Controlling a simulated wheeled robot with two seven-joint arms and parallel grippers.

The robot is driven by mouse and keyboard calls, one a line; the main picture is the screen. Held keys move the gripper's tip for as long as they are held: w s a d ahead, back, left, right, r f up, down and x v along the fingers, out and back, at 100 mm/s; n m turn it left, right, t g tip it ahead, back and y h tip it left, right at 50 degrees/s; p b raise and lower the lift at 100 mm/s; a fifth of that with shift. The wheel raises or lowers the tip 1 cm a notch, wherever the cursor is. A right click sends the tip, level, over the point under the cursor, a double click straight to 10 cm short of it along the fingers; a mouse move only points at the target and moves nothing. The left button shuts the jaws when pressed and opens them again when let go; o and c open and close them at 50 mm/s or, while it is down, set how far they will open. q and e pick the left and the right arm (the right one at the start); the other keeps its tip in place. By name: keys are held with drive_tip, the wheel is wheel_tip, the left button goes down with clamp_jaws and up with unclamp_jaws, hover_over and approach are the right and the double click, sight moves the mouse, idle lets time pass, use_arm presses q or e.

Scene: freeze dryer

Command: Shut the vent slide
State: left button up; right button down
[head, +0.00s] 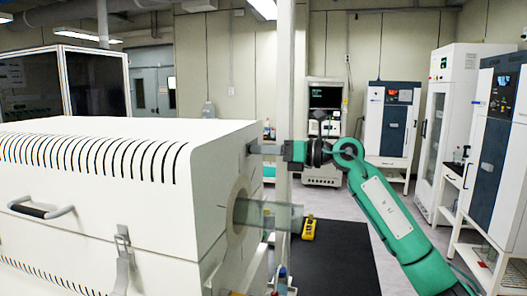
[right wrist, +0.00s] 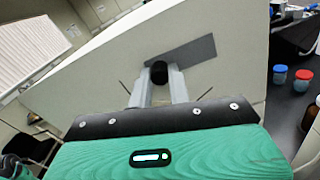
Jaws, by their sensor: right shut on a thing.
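The vent slide is a dark grey strip (right wrist: 188,55) lying tilted on the white end panel of the large machine (right wrist: 110,55) in the right wrist view. A small black knob (right wrist: 159,70) stands at the strip's lower left end. My right gripper (right wrist: 160,88) has its two pale fingers on either side of the knob, shut on it. In the head view my right gripper (head: 257,149) reaches from the right to the upper part of the machine's end face (head: 213,185). The knob and strip are hard to make out there. My left gripper is not in view.
A glass tube (head: 275,215) sticks out of a round flange (head: 238,212) below my right gripper. Red-capped (right wrist: 303,76) and blue-capped (right wrist: 279,72) containers stand at the right in the wrist view.

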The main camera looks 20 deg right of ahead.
drive_tip(key=c, duration=1.4)
unclamp_jaws()
drive_tip(key=shift+w+d, duration=0.15)
drive_tip(key=shift+o, duration=0.5)
drive_tip(key=shift+w, duration=0.1)
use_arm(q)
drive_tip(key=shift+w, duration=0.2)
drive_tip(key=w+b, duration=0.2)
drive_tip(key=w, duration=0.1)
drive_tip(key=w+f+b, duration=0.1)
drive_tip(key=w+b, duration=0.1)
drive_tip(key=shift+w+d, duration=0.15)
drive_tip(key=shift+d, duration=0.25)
use_arm(e)
drive_tip(key=v, duration=1.4)
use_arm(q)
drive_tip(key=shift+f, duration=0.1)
